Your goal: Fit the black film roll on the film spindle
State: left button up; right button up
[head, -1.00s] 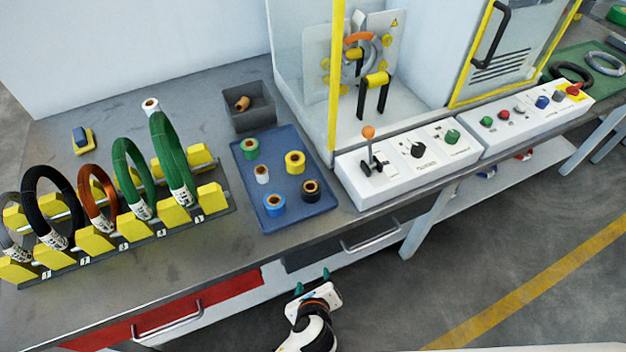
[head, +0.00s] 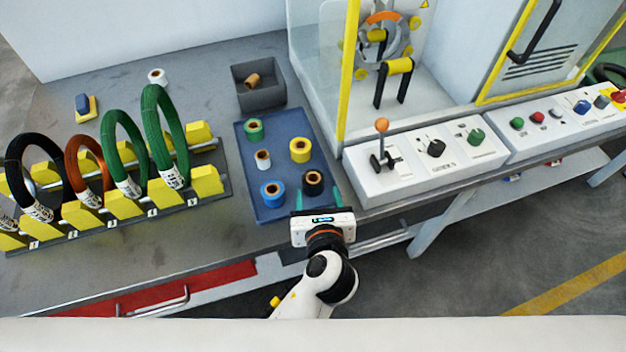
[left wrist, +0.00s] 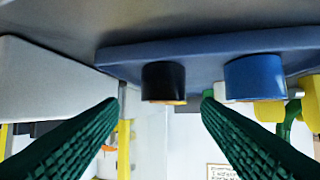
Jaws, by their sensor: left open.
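The black film roll (head: 313,182) stands upright on the blue tray (head: 262,205), in its near right corner, with a brown core. My left gripper (head: 322,211) is open and empty at the tray's near edge, just in front of the black roll. In the left wrist view, which is upside down, the black roll (left wrist: 163,82) appears between the two green fingers, beyond their tips and not visibly touched. I cannot clearly pick out the film spindle; the wrapping machine (head: 385,50) has a ring and a yellow roller on black legs. My right gripper is not in view.
Blue (head: 272,194), yellow (head: 300,150), green (head: 254,129) and white (head: 263,159) rolls share the tray. A grey bin (head: 259,88) stands behind it. The coil rack (head: 120,205) is at left, the lever control box (head: 425,160) at right.

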aim_at(315, 175)
pick_arm(q)
jog(key=shift+x, duration=0.8)
jog(key=x, duration=0.4)
jog(key=shift+w+r, duration=0.15)
jog(key=shift+w, duration=0.45)
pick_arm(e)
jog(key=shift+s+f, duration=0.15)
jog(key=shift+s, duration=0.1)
pick_arm(q)
jog(key=c, duration=0.8)
jog(key=shift+c, duration=0.2)
notch_tip(315, 175, up, 10)
jog(key=p, duration=1.3)
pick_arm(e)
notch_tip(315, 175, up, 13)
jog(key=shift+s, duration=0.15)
